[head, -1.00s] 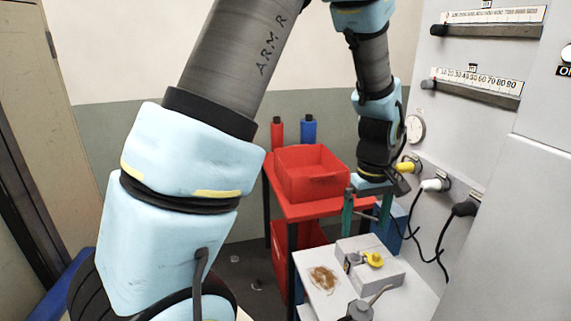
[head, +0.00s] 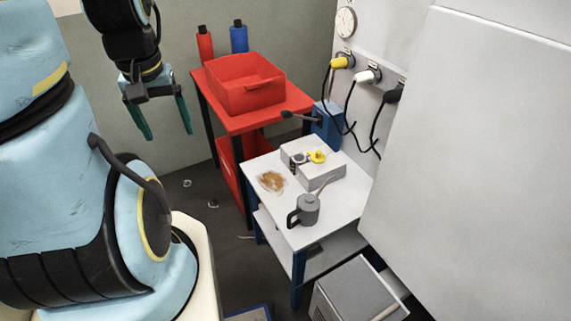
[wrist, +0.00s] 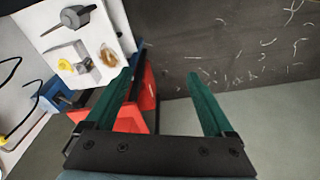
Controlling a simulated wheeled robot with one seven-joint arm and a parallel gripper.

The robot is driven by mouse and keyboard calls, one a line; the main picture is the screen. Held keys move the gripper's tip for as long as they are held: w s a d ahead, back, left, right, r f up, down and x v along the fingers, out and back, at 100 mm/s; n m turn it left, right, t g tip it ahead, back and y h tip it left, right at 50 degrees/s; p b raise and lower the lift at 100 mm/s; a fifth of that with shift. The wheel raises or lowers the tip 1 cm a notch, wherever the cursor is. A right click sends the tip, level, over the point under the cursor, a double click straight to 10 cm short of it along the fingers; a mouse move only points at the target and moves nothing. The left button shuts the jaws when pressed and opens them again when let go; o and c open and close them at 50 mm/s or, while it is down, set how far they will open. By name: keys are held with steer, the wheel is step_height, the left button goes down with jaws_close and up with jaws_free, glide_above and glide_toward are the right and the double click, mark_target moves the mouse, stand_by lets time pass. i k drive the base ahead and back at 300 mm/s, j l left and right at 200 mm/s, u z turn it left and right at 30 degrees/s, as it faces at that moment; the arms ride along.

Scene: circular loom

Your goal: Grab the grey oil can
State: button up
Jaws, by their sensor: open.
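The grey oil can (head: 308,208) stands upright on the front part of the white table (head: 330,211) in the head view. Its dark handle is on the left and its thin spout points up to the right. It also shows in the wrist view (wrist: 72,17), at the upper left. My gripper (head: 168,134) is open and empty, up and to the left of the table in the head view. The can is well outside the fingers.
A grey block with a yellow part (head: 316,157) sits behind the can, beside a brown stain (head: 271,181). A red bin (head: 246,84) stands on a red table behind. Cables hang from the grey cabinet (head: 450,150) on the right. A grey box (head: 352,292) is below in front.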

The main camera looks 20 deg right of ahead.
mark_target(308, 211)
steer(key=i+j+z, duration=0.1)
steer(key=z, duration=1.1)
steer(key=i+j+z, duration=0.15)
steer(key=j+z, duration=0.2)
steer(key=j, duration=0.15)
steer(key=i+j+z, duration=0.15)
steer(key=j+z, duration=0.2)
steer(key=j, duration=0.2)
steer(key=j+z, duration=0.35)
steer(key=j, duration=1.15)
